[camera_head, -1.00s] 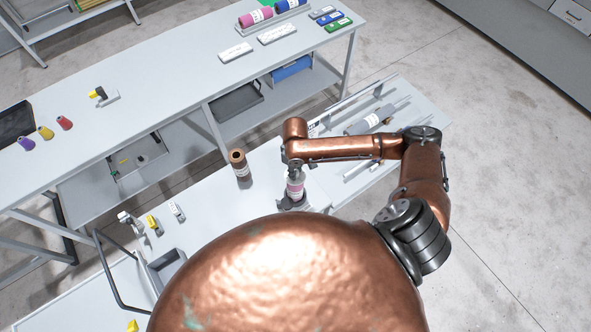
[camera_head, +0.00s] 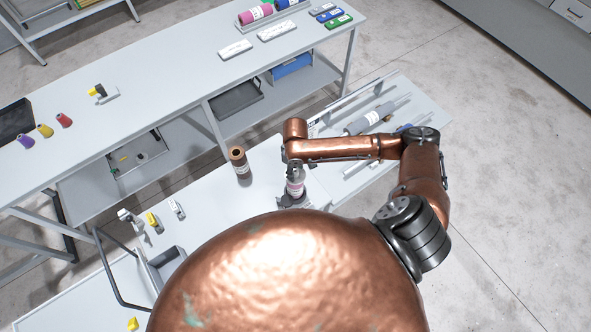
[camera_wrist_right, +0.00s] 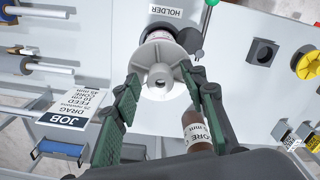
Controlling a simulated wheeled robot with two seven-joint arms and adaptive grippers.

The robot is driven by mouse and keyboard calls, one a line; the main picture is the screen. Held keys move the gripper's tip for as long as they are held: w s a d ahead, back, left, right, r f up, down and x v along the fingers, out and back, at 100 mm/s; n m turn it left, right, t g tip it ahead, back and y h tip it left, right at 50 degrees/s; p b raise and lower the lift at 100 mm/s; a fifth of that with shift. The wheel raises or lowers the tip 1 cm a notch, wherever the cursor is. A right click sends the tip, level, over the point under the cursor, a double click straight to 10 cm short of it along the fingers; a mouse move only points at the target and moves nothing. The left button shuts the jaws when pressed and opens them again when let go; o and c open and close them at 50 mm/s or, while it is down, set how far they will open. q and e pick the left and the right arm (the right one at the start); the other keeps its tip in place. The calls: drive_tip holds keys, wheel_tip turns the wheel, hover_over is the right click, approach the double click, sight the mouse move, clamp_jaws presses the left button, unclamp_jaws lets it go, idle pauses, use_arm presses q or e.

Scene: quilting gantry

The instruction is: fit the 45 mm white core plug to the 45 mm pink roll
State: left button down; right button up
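The pink roll (camera_head: 295,189) stands upright in a dark holder (camera_head: 292,203) on the near bench, its label facing the head camera. In the right wrist view the roll (camera_wrist_right: 158,34) is mostly hidden behind the white core plug (camera_wrist_right: 160,76). The plug has a round flange and a hub with a central hole, and sits against the roll's end. How deep it sits is hidden. In the head view my right gripper (camera_head: 295,167) is above the roll. My left gripper is out of view.
A brown core (camera_head: 239,163) stands left of the roll. Grey rollers (camera_head: 370,118) lie on the bench to the right. Small yellow and white items (camera_head: 153,221) sit at the left. The far table (camera_head: 170,80) holds other rolls and spools. A JOB card (camera_wrist_right: 75,112) shows in the wrist view.

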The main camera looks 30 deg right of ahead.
sight(295, 172)
drive_tip(key=shift+r, duration=0.15)
wheel_tip(295, 172, up, 12)
idle(0.6)
drive_tip(key=shift+f, duration=0.2)
idle(0.4)
